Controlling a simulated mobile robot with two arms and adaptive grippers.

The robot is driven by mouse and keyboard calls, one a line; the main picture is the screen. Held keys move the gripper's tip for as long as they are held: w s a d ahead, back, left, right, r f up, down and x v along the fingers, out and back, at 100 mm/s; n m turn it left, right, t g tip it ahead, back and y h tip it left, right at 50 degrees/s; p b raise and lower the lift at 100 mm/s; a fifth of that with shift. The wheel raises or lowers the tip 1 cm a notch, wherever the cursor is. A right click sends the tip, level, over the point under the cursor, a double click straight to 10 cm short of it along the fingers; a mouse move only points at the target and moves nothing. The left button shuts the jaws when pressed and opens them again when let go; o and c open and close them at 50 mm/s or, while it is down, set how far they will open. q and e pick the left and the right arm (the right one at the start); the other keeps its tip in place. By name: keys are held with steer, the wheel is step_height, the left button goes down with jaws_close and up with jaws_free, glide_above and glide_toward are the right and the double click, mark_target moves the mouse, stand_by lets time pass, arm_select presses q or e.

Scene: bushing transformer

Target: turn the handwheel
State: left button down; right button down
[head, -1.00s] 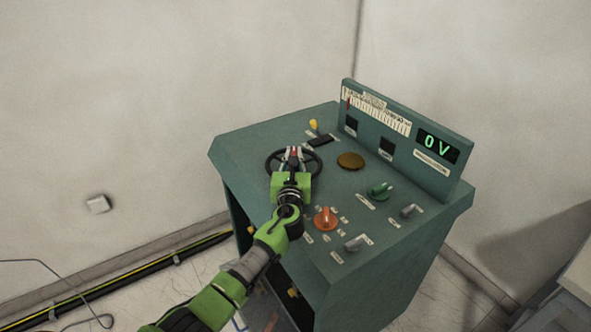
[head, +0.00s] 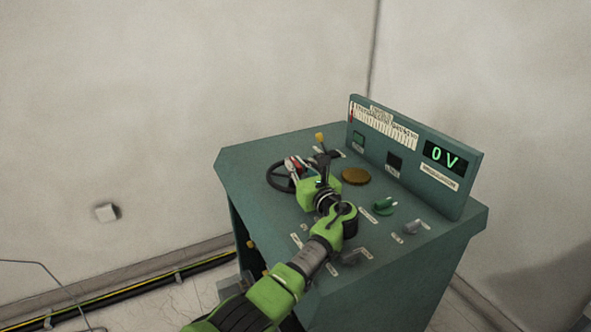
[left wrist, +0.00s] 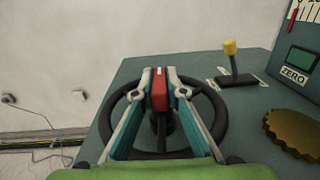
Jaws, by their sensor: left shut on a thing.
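The black handwheel (head: 271,184) lies on the sloping top of the green console, at its left side. It also shows in the left wrist view (left wrist: 220,112) as a dark ring around my fingers. My left gripper (head: 291,165) is over the wheel. In the left wrist view its two fingers (left wrist: 159,88) close from both sides on a red piece (left wrist: 159,92) at the wheel. A dark post shows below the red piece; how it joins the wheel is partly hidden. The display (head: 445,154) reads 0 V. My right gripper is not in view.
A yellow-tipped lever (head: 320,138) stands just behind the wheel. A brown-gold disc (head: 356,176), a green knob (head: 384,205) and a grey knob (head: 413,227) lie to the right. A window marked ZERO (left wrist: 301,60) is green. My arm covers the console's front part.

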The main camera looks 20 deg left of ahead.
mark_target(296, 162)
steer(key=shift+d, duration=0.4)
arm_select(q)
steer(key=c, duration=2)
jaws_free()
steer(key=shift+c, duration=0.2)
steer(key=shift+r, duration=0.25)
step_height(296, 162, up, 10)
steer(key=shift+f, duration=0.25)
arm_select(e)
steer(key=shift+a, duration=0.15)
